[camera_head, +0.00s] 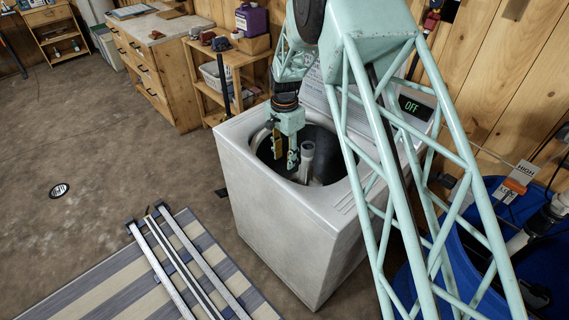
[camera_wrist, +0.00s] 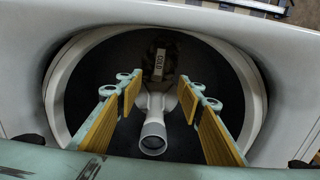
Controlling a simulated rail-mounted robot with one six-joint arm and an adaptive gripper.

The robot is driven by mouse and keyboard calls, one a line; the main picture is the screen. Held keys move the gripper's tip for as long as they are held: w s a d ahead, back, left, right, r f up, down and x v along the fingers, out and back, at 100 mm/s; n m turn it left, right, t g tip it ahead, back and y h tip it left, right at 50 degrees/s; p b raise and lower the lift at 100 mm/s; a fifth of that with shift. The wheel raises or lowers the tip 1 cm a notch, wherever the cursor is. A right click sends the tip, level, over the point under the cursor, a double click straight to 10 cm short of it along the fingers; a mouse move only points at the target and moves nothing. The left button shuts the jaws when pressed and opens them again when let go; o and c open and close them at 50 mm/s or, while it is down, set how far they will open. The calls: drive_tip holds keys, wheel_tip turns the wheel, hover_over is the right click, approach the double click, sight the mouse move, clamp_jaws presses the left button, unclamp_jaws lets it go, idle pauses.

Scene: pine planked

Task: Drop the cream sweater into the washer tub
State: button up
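The white washer (camera_head: 262,205) has its lid up, and its round tub (camera_wrist: 252,88) is open with a dark inside. A pale agitator post (camera_head: 306,160) stands in the tub; it also shows in the wrist view (camera_wrist: 153,138). My gripper (camera_head: 285,154) points down over the left part of the opening. In the wrist view, the yellow-padded fingers of my gripper (camera_wrist: 158,92) are spread wide with nothing between them. A dark, mottled patch with a pale label (camera_wrist: 160,62) shows behind the post; I cannot tell what it is. No cream sweater is visible in either view.
A blue bin (camera_head: 455,262) with pipework stands right of the washer. A striped mat (camera_head: 110,293) with metal rails lies on the floor to the left. Shelves (camera_head: 235,60) and a drawer cabinet (camera_head: 150,60) stand behind. The washer's display (camera_head: 415,107) reads OFF.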

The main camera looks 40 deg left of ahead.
wheel_tip(320, 180, up, 7)
drive_tip(key=shift+r, duration=0.15)
idle(1.1)
drive_tip(key=shift+d, duration=0.1)
